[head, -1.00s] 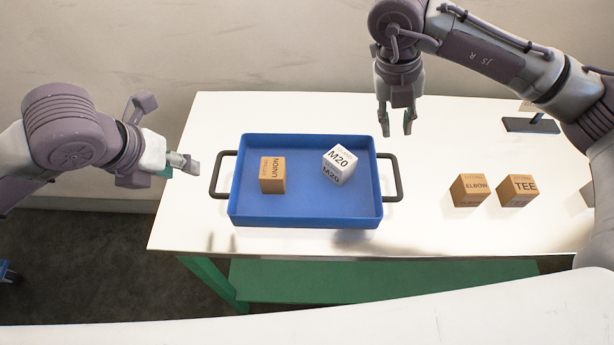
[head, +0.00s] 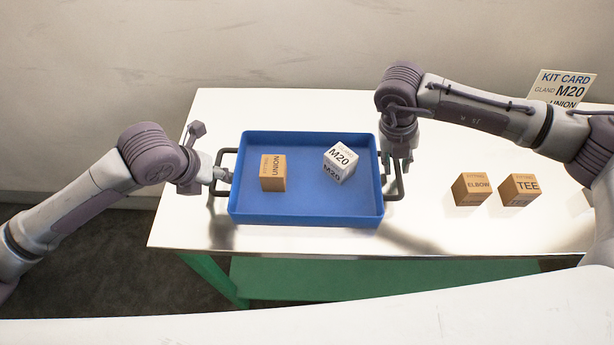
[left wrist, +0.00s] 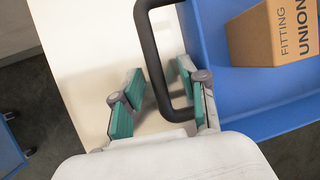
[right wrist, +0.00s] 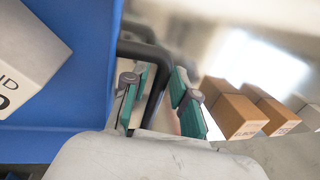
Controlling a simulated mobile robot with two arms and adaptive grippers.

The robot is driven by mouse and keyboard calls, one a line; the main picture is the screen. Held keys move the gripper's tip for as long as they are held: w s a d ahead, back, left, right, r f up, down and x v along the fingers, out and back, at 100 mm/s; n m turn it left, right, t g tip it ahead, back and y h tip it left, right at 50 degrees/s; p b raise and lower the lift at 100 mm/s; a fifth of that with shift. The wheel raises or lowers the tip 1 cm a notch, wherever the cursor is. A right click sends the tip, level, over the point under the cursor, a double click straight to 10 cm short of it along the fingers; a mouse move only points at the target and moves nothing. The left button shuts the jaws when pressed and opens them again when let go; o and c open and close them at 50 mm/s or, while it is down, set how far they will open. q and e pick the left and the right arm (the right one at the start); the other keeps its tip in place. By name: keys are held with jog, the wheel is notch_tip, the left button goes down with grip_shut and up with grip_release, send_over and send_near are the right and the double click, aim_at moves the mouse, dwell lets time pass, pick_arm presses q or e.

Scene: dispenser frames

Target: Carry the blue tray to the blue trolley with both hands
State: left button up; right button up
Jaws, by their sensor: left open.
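The blue tray (head: 305,218) rests on the white table with a dark handle at each end. It holds a brown UNION box (head: 272,173) and a white M20 box (head: 340,164). My left gripper (head: 222,176) is open, with its fingers on either side of the left handle (left wrist: 149,45). My right gripper (head: 403,160) is at the right handle (head: 398,190). In the right wrist view, its fingers (right wrist: 160,80) stand apart on either side of that handle bar. A blue wheeled thing, likely the blue trolley (left wrist: 8,152), shows partly in the left wrist view.
The white table (head: 300,108) has a green lower shelf (head: 380,278). ELBOW (head: 472,190) and TEE (head: 520,190) boxes stand right of the tray. A kit card (head: 562,86) stands at the back right. The tabletop in front of these boxes is clear.

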pick_arm(q)
jog(key=shift+f, duration=0.1)
jog(key=shift+c, duration=0.3)
pick_arm(e)
jog(key=shift+f, duration=0.1)
jog(key=shift+c, duration=0.3)
pick_arm(q)
jog(key=c, duration=0.5)
pick_arm(e)
grip_shut()
pick_arm(q)
grip_shut()
jog(key=shift+r, duration=0.25)
pick_arm(e)
jog(key=shift+r, duration=0.2)
